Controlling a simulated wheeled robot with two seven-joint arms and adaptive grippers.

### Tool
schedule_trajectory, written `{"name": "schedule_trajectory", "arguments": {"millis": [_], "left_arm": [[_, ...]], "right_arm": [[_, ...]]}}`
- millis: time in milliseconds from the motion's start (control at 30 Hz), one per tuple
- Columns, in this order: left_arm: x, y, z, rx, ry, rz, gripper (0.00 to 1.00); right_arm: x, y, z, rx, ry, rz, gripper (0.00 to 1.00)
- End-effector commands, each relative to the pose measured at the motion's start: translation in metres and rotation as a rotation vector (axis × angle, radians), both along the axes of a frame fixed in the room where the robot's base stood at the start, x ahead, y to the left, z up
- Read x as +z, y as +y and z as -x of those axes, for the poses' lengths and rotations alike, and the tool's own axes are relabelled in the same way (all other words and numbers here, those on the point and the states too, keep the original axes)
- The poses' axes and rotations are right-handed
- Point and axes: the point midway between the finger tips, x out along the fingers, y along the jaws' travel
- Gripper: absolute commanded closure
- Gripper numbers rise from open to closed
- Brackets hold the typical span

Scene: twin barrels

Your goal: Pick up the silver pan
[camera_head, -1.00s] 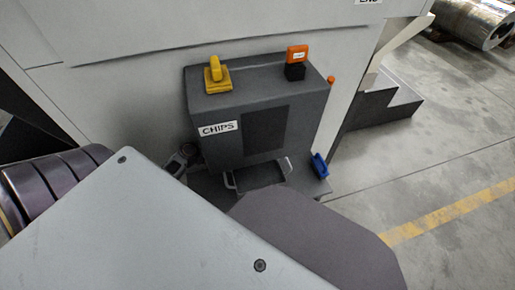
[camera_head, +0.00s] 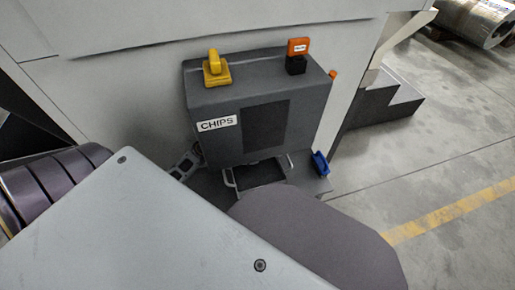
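The silver pan (camera_head: 230,178) sits low at the front of the dark grey CHIPS unit, on its dark base. Its thin bright rim or handles show at the left and right, with a dark middle. My body hides whatever lies nearer. My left gripper (camera_head: 184,164) seems to be the small grey linked part just left of the pan, beside the unit's lower left corner. It looks apart from the pan, and its fingers are too small and partly covered to read. My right gripper is not in view.
The CHIPS unit (camera_head: 217,124) stands against a pale machine wall. A yellow knob (camera_head: 216,70) and an orange-and-black part (camera_head: 297,55) are on its top. A blue item (camera_head: 319,164) is right of the pan. Open floor (camera_head: 420,165) with a yellow line lies to the right.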

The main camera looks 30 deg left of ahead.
Motion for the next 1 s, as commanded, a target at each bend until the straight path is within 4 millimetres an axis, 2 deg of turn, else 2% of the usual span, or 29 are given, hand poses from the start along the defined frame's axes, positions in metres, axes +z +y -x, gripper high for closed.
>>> {"name": "schedule_trajectory", "arguments": {"millis": [67,267,1000], "left_arm": [[0.0000,0.0000,0.0001,0.000,0.000,0.000,0.75],[0.0000,0.0000,0.0001,0.000,0.000,0.000,1.00],[0.0044,0.0000,-0.0006,0.000,-0.003,0.001,1.00]], "right_arm": [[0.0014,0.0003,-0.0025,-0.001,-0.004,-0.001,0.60],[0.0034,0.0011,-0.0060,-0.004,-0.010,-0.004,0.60],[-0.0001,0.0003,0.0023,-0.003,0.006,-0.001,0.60]]}}
